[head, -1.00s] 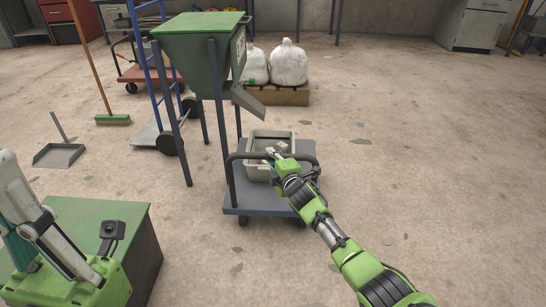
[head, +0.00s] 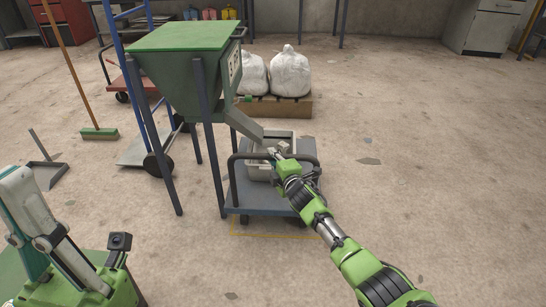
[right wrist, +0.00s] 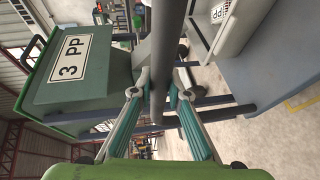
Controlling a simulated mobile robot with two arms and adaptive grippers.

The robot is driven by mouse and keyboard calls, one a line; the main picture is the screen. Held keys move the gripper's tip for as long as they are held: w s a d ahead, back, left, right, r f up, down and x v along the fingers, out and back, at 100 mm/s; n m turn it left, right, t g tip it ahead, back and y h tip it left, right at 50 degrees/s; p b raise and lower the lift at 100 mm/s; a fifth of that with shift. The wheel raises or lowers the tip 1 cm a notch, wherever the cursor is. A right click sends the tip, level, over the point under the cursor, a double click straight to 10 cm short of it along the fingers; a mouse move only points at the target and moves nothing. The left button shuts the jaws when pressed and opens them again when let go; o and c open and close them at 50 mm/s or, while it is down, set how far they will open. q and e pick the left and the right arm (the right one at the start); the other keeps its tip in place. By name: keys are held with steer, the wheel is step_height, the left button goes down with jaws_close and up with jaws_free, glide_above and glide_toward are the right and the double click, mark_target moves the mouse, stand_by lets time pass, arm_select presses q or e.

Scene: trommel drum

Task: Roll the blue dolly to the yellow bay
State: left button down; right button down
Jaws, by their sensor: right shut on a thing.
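The blue dolly (head: 255,197) stands on the floor with a dark push handle (head: 236,157) at its near side. My right gripper (head: 281,160) is shut on the handle; in the right wrist view the bar (right wrist: 172,60) passes between its fingers. A yellow floor outline (head: 270,236), seemingly the yellow bay, shows just beyond the dolly's near edge; the dolly covers or hides the rest. It also shows at the right wrist view's edge (right wrist: 302,103). My left gripper (head: 25,195) is at the left edge, away from the dolly; its fingertip gap is unclear.
A grey bin (head: 258,172) rides on the dolly. A green hopper (head: 185,65) on legs stands close at the left, its chute (head: 244,124) reaching over the bin. White sacks (head: 290,72) sit on a pallet behind. The floor to the right is clear.

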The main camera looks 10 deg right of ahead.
steer(key=shift+w+d+r, duration=0.1)
steer(key=shift+r, duration=0.1)
steer(key=c, duration=2)
jaws_free()
steer(key=shift+o, duration=0.4)
steer(key=shift+w+f, duration=0.15)
steer(key=shift+w, duration=0.05)
steer(key=shift+s, duration=0.15)
steer(key=shift+s+d, duration=0.1)
steer(key=shift+s, duration=0.45)
steer(key=v, duration=1)
steer(key=shift+s+r, duration=0.2)
steer(key=shift+s, duration=0.15)
